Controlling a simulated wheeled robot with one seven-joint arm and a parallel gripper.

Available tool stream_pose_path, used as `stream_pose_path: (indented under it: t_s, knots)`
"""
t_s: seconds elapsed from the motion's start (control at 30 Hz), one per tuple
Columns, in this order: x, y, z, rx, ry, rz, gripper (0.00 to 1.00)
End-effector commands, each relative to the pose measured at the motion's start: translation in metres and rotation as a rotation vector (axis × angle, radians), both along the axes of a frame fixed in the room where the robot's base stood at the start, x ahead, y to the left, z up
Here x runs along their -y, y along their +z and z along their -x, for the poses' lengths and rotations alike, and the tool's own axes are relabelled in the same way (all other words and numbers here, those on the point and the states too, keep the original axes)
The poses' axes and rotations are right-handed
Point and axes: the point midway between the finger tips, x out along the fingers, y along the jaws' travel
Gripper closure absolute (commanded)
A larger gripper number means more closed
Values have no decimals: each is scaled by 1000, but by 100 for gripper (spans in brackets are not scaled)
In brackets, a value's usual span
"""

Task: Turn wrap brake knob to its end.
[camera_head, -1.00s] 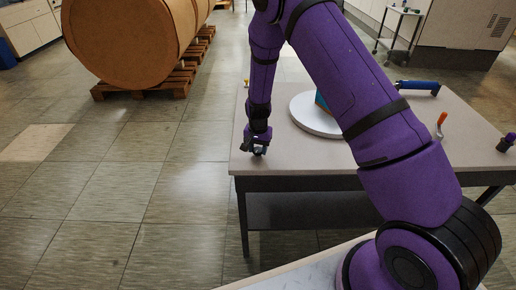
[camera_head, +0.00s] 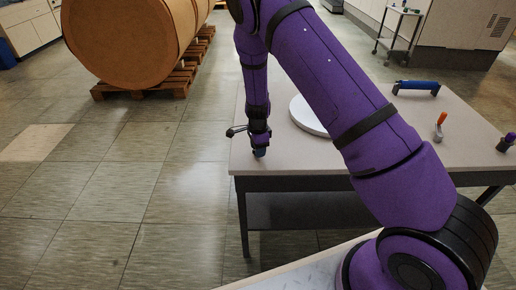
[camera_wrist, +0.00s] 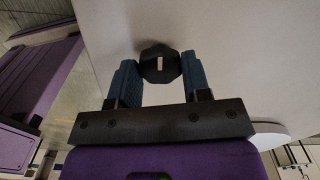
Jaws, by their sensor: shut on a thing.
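The wrap brake knob (camera_wrist: 160,64) is dark and many-sided, with a pale bar mark on its face that stands upright in the wrist view. My gripper (camera_wrist: 159,78) has its two blue fingers on either side of the knob and is shut on it. In the head view my gripper (camera_head: 260,150) points down at the left front corner of the table. The knob is hidden there behind the gripper.
The table (camera_head: 300,160) also bears a white round disc (camera_head: 306,114), partly behind my arm, a blue-handled bar (camera_head: 416,87), an orange-topped piece (camera_head: 441,122) and a purple-tipped piece (camera_head: 506,143). A large brown roll (camera_head: 125,40) lies on pallets at the back left.

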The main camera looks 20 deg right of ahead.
Motion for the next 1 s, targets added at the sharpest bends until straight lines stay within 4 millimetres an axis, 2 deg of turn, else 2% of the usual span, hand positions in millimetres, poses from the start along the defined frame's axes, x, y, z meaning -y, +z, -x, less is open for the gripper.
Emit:
stream_pose_path:
  t_s: [1.0]
  knots:
    - [0, 0, 0, 2, -965, 1, 80]
